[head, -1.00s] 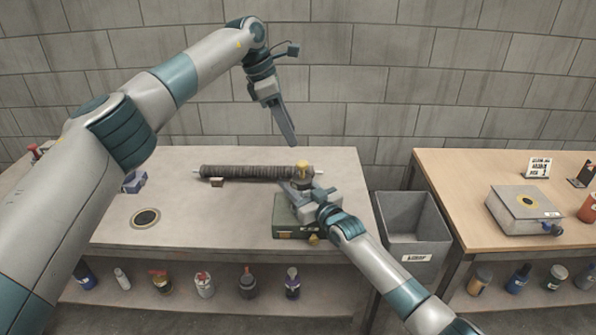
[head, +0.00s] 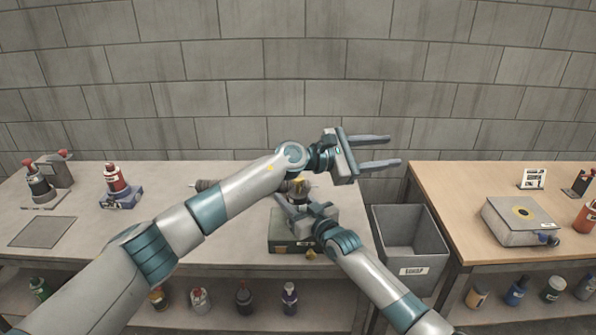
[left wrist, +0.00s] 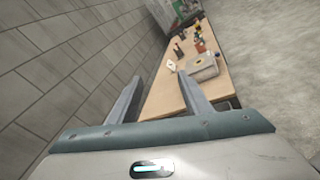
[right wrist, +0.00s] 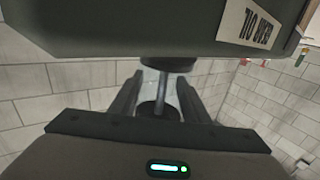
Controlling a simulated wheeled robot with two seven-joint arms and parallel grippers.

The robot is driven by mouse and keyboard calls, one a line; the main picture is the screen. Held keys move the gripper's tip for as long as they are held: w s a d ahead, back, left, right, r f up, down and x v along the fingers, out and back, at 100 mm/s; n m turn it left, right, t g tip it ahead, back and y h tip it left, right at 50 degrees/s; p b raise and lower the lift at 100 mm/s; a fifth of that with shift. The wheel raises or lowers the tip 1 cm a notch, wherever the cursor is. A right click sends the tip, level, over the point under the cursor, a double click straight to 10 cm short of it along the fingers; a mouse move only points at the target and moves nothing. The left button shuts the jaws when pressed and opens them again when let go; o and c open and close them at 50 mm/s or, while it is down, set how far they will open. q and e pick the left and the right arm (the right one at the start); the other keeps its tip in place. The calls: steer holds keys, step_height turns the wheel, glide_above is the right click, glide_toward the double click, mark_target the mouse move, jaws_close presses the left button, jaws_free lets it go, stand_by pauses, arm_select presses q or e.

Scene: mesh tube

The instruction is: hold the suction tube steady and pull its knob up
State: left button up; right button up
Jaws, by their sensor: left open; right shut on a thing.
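The suction tube (right wrist: 163,88) shows in the right wrist view as a narrow metal shaft with dark collars, joined to a green gear oil can (right wrist: 150,28). My right gripper (right wrist: 160,80) is shut on it, a finger on each side. In the head view the green can (head: 283,240) stands on the left table below my right gripper (head: 291,198).
My left forearm crosses in front of the dark ribbed hose (head: 207,185) and hides most of it. A grey bin (head: 408,236) stands between the tables. Red-capped bottles (head: 115,178) stand at left. A scale-like box (head: 520,220) sits on the wooden table (head: 455,195).

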arm_select(q)
step_height(320, 180, up, 2)
steer(key=a+n+t, duration=0.3)
steer(key=n+t, duration=0.3)
steer(key=t, duration=0.2)
steer(key=n+t+y, duration=0.5)
steer(key=n+y, duration=0.9)
steer(key=y, duration=0.2)
glide_toward(298, 185)
steer(key=w+r, duration=0.1)
steer(key=w, duration=0.2)
steer(key=shift+w, duration=0.25)
steer(key=shift+w, duration=0.15)
steer(key=w, duration=1.1)
steer(key=shift+w, duration=0.4)
